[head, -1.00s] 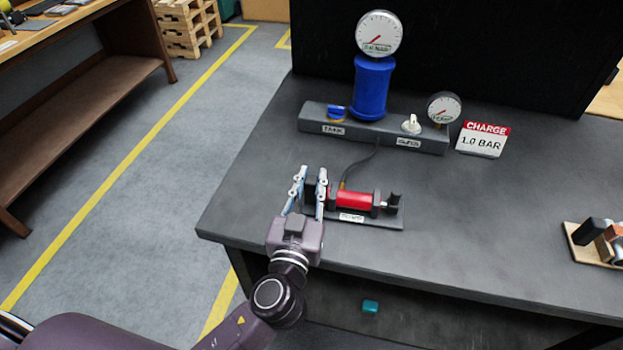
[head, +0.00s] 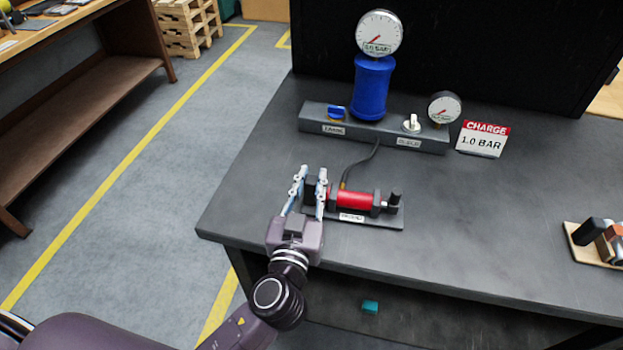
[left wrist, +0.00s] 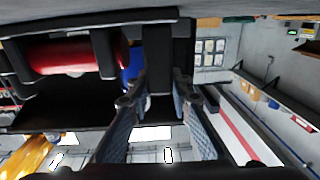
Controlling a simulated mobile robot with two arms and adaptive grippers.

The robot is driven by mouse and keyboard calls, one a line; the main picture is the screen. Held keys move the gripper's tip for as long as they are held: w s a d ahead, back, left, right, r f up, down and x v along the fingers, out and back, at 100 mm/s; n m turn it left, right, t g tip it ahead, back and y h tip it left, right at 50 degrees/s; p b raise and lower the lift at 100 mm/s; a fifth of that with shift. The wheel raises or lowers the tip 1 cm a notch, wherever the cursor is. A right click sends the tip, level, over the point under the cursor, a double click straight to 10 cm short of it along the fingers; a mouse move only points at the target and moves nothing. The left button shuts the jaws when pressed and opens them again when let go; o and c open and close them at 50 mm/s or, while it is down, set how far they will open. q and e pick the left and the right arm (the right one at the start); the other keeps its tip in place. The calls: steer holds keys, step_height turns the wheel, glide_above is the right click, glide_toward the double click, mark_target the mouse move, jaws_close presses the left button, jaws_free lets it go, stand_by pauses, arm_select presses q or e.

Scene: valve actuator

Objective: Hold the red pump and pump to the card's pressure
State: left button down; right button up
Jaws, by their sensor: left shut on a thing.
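The red pump (head: 357,199) lies on its dark base plate (head: 385,221) near the table's front left edge, with a black handle (head: 395,201) at its right end. It also shows in the left wrist view (left wrist: 75,55). My left gripper (head: 308,181) is at the pump's left end, shut on the dark part there; the fingers hide most of that part. The card (head: 483,139) reads "CHARGE 1.0 BAR". The large gauge (head: 379,34) on the blue tank (head: 371,88) carries a label that seems to read 1.0 BAR; its red needle points lower left. My right gripper is out of view.
A grey manifold (head: 375,122) behind the pump carries a blue valve knob (head: 336,113), a white valve knob (head: 411,123) and a small gauge (head: 444,107). A hose (head: 360,163) runs from it to the pump.

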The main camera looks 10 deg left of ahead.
arm_select(q)
steer(key=shift+r, duration=0.25)
stand_by(0.5)
steer(key=c, duration=1.7)
jaws_free()
steer(key=shift+f, duration=0.1)
steer(key=shift+s, duration=0.3)
steer(key=s, duration=1.1)
steer(key=shift+s+d, duration=0.2)
steer(key=shift+d, duration=0.1)
